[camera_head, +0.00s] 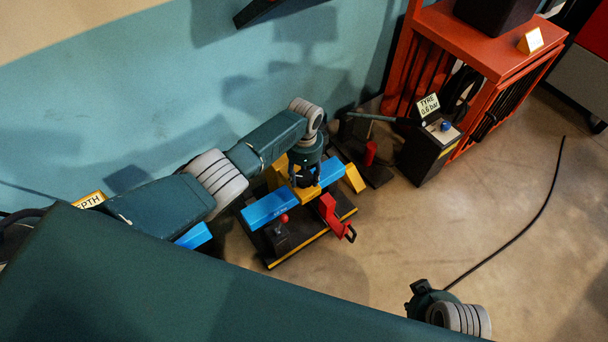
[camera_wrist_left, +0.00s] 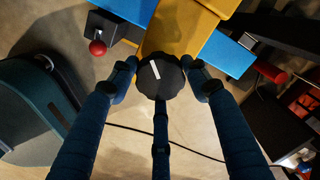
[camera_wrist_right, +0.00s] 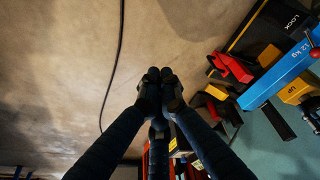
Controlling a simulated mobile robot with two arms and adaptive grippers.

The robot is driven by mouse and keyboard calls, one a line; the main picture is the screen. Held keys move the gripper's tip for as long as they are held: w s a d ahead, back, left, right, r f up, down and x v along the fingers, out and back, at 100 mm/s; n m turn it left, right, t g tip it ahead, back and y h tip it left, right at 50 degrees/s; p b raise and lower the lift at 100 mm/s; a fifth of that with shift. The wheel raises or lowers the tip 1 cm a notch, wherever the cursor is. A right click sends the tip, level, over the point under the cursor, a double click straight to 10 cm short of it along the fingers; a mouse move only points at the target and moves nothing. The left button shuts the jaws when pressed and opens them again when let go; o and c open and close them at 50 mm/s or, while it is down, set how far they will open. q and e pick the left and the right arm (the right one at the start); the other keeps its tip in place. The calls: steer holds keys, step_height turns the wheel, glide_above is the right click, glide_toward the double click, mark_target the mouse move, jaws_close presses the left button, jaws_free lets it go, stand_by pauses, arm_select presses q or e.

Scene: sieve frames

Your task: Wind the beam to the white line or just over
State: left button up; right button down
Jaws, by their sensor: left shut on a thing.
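My left gripper (camera_head: 304,178) points down over the yellow block. In the left wrist view, its fingers are closed around a black knob (camera_wrist_left: 171,82) with a short white line on top, beside the yellow block (camera_wrist_left: 181,27). Blue beam parts (camera_wrist_left: 226,54) show on both sides there. In the right wrist view the beam (camera_wrist_right: 284,70) reads "12 kg". My right gripper (camera_wrist_right: 160,76) is shut and empty over the floor; its fingertips are hidden in the head view.
A black box with a red ball (camera_head: 284,218) and a red clamp-like part (camera_head: 334,214) stand in front of the beam. A "TYRE 0.6 bar" sign (camera_head: 428,105) tops a dark post near the orange frame (camera_head: 470,38). A black cable (camera_head: 520,230) crosses the otherwise clear floor.

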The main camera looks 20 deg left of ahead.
mark_target(305, 176)
arm_select(q)
steer(key=m, duration=0.5)
steer(key=shift+w+d+r, duration=0.15)
steer(key=shift+w+r, duration=0.05)
steer(key=shift+w, duration=0.1)
steer(key=shift+d, duration=0.1)
stand_by(0.3)
steer(key=o, duration=1)
steer(key=shift+o, duration=0.7)
steer(key=shift+s+f, duration=0.1)
steer(key=shift+s, duration=0.05)
step_height(305, 176, up, 12)
